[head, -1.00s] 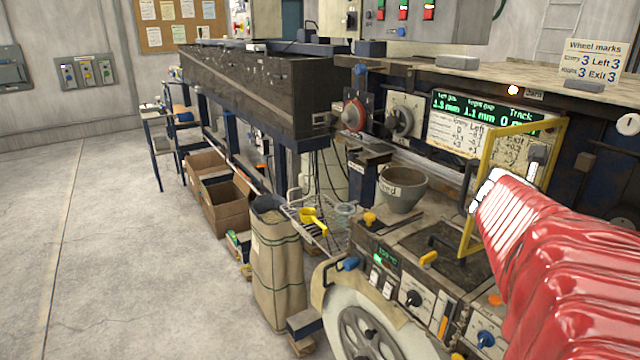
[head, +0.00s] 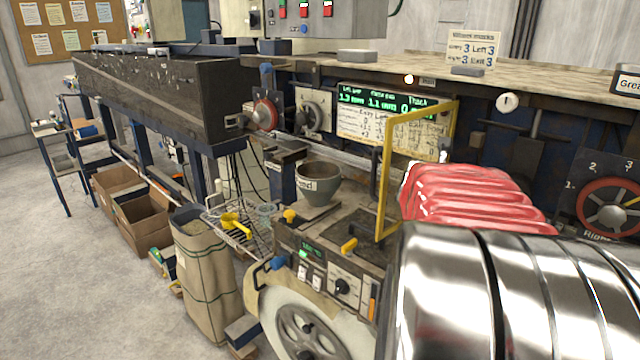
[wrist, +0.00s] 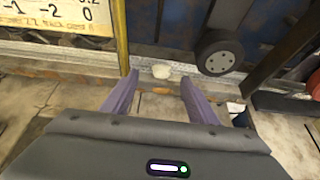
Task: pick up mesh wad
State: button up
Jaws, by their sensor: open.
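A small whitish wad (wrist: 161,71), which looks like the mesh wad, lies on a pale grey metal strip in the wrist view. It sits just beyond and between my fingertips. My gripper (wrist: 159,76) is open, with its two purple fingers apart and nothing held between them. I cannot tell the exact gap between the fingertips and the wad. In the head view the wad does not show, and my gripper is hidden behind my red-sleeved arm.
A black roller (wrist: 219,53) stands right of the wad. A yellow frame (head: 385,190) rises from the machine, left of my arm. A grey bowl (head: 318,184) sits on the machine. A yellow scoop (head: 232,222) lies on a wire rack. Open floor is at the left.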

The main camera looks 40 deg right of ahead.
jog(key=shift+x, duration=0.75)
jog(key=shift+d, duration=0.15)
jog(key=shift+x, duration=2.5)
jog(key=shift+s, duration=0.15)
jog(key=shift+c, duration=0.6)
jog(key=c, duration=1)
jog(key=shift+r, duration=0.1)
jog(key=shift+r, duration=1.7)
jog(key=s+a, duration=0.1)
jog(key=a, duration=0.5)
jog(key=s+a, duration=0.1)
jog(key=a, duration=1.1)
jog(key=shift+s+f, duration=0.1)
jog(key=shift+s, duration=0.3)
